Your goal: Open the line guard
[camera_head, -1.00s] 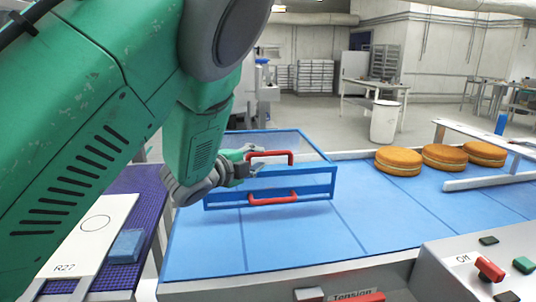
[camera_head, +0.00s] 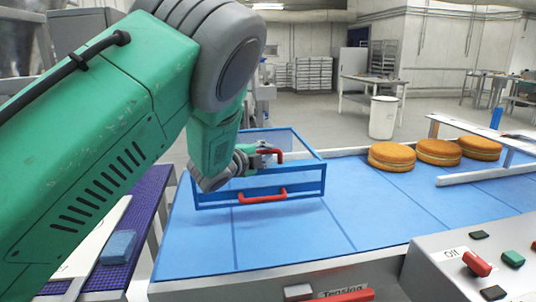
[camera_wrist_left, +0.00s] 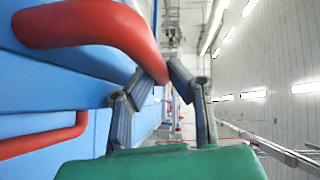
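The line guard (camera_head: 310,189) is a blue-framed box with clear panels, standing low over the blue conveyor. It has a lower red handle (camera_head: 263,196) on its front and an upper red handle (camera_head: 279,153) at its top edge. My left gripper (camera_head: 266,152) is at the upper handle and hides part of it. In the left wrist view the fingers (camera_wrist_left: 158,77) come together on both sides of the end of a thick red handle (camera_wrist_left: 90,24) and seem to grip it. The lower handle (camera_wrist_left: 45,140) also shows there. My right gripper is out of view.
Several round filled cakes (camera_head: 392,156) sit on the belt (camera_head: 400,210) at right, by a white rail (camera_head: 470,177). A control panel (camera_head: 450,262) with red and green buttons is at front right. A purple surface with a blue block (camera_head: 118,247) is at left.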

